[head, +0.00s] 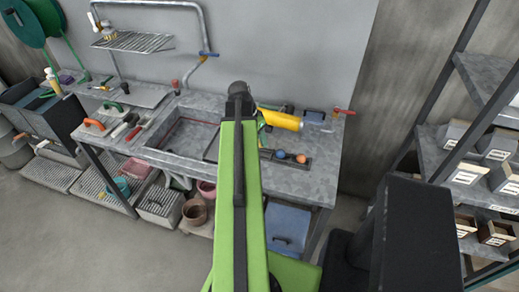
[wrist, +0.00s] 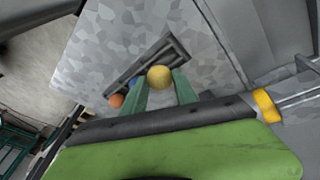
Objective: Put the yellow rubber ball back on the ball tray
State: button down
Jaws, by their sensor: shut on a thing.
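The yellow rubber ball (wrist: 160,77) sits between the two green fingers of my gripper (wrist: 161,80) in the wrist view; the gripper is shut on it. Behind the ball in that view is the dark, long ball tray (wrist: 172,50). A blue ball (wrist: 133,82) and an orange ball (wrist: 116,100) are at the tray's left part. I cannot tell whether the yellow ball touches the tray. In the head view the tray (head: 291,157) lies on the worktop right of my arm, with the blue ball (head: 280,154) and orange ball (head: 301,158). My arm hides the gripper and yellow ball there.
The grey worktop (head: 325,150) is bare right of the tray. A sink (head: 184,138) lies to the left. A yellow cylinder (head: 280,120) shows beside my arm. A rack with boxes (head: 470,165) stands at the right.

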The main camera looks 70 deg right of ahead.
aim_at(260, 146)
notch_tip(260, 146, down, 4)
jog(key=b, duration=0.4)
jog(key=shift+f, duration=0.2)
jog(key=shift+r, duration=0.25)
jog(key=shift+f, duration=0.2)
jog(key=c, duration=1)
grip_release()
jog(key=shift+o, duration=0.2)
jog(key=p+v, duration=1.1)
jog(key=v, duration=0.1)
jog(key=shift+r+p, duration=0.2)
jog(key=shift+p, duration=0.1)
